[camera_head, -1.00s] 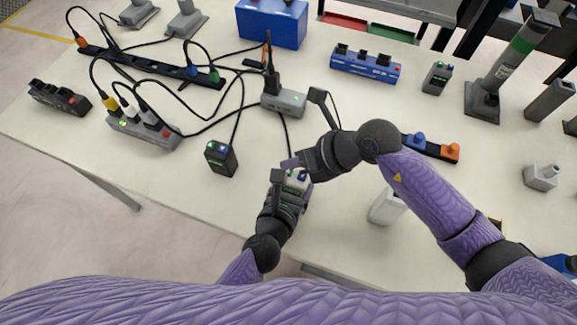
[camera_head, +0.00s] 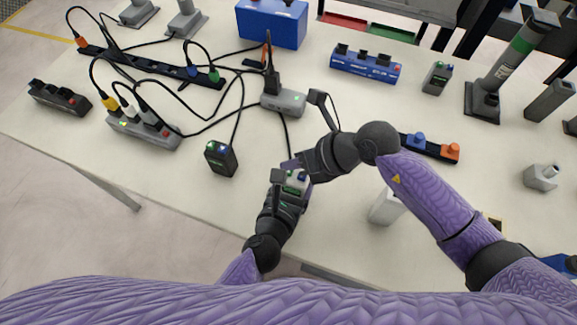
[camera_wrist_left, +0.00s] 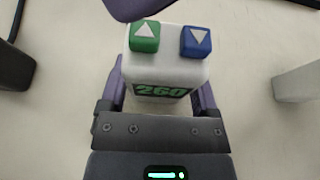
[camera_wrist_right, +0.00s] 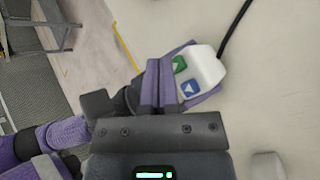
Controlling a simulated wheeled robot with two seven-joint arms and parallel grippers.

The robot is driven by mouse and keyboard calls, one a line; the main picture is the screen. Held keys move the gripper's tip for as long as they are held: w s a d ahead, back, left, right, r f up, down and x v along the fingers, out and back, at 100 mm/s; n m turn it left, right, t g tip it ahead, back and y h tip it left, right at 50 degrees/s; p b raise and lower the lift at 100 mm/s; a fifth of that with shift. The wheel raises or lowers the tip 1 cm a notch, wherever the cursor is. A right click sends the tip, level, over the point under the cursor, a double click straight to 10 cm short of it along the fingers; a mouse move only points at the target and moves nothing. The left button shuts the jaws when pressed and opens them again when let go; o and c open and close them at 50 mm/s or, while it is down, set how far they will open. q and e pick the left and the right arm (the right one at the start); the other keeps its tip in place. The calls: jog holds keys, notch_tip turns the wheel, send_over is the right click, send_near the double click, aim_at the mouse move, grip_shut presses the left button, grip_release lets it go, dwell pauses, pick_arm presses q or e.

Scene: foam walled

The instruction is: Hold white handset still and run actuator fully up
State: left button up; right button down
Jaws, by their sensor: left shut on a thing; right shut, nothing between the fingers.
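The white handset (camera_wrist_left: 165,67) is upright between the fingers of my left gripper (camera_wrist_left: 160,98), which is shut on it. Its top has a green up-arrow button (camera_wrist_left: 145,36) and a blue down-arrow button (camera_wrist_left: 196,41). Its display shows 260 in green. My right gripper (camera_wrist_right: 160,66) is shut and empty, its fingertips beside the green button; I cannot tell whether they touch it. In the head view the handset (camera_head: 298,184) is partly hidden by both grippers. A tall grey column with a green band (camera_head: 512,58) stands at the far right; its link to the handset is not clear.
A dark handset (camera_head: 221,158) stands left of my grippers, another (camera_head: 437,78) at the back right. Cables run from the grey box (camera_head: 283,101) and power strips (camera_head: 145,132). A white block (camera_head: 385,207) stands by my right forearm.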

jog(key=shift+f, duration=0.25)
jog(key=shift+f, duration=0.45)
dwell(1.1)
jog(key=shift+r, duration=0.1)
dwell(2.5)
jog(key=shift+r, duration=0.8)
jog(key=shift+r, duration=2.5)
pick_arm(q)
jog(key=o, duration=1.2)
